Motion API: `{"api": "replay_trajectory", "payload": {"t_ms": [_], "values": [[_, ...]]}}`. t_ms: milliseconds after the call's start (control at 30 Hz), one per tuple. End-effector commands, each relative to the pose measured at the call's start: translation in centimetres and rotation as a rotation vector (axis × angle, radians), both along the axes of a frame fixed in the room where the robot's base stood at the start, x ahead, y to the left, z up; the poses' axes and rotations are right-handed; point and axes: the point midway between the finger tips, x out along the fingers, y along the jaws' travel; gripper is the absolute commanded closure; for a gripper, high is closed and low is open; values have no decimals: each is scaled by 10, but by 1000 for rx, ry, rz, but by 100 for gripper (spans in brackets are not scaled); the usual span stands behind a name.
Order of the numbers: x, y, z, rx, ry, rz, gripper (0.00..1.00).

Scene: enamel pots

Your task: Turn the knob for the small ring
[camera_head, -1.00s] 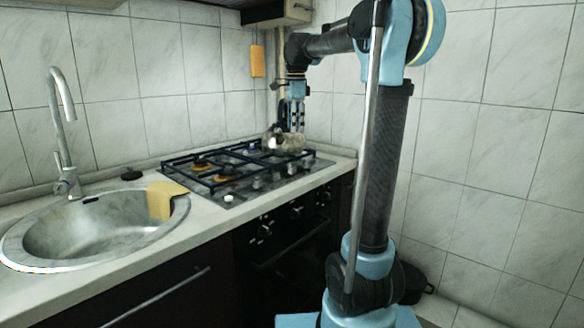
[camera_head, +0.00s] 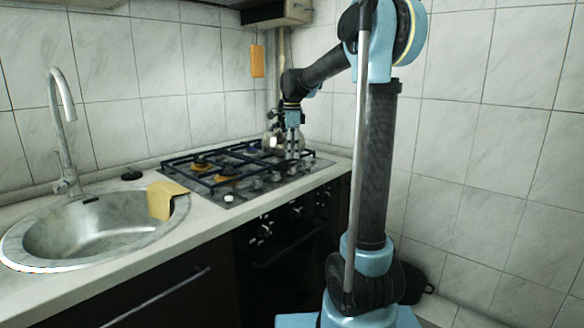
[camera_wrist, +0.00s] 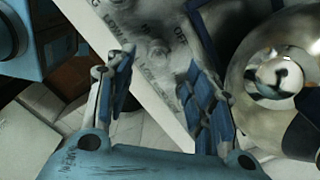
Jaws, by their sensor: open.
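A steel hob (camera_head: 240,205) is set in the counter, with a row of knobs along its front edge. One of them is a pale knob (camera_head: 229,198) at the near end. My gripper (camera_head: 293,156) is low over the far end of this row, pointing down. In the wrist view my gripper (camera_wrist: 160,60) has its fingers apart, with a round knob (camera_wrist: 157,53) showing between the fingertips on the lettered steel panel. I cannot tell whether the fingers touch it. Which knob serves the small ring cannot be read.
A shiny kettle (camera_head: 271,141) stands on the hob's far end, close beside my gripper; its round lid knob (camera_wrist: 275,75) shows at right in the wrist view. Black grates (camera_head: 205,170) cover the burners. A sink (camera_head: 90,230) with a yellow cloth (camera_head: 163,200) lies left.

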Motion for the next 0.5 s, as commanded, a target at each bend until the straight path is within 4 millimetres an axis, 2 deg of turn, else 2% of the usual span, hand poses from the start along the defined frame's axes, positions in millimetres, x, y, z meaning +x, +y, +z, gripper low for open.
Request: {"api": "replay_trajectory", "payload": {"t_ms": [233,500], "values": [[0,0,-39,0,0,0,51],[0,0,-60,0,0,0,51]]}}
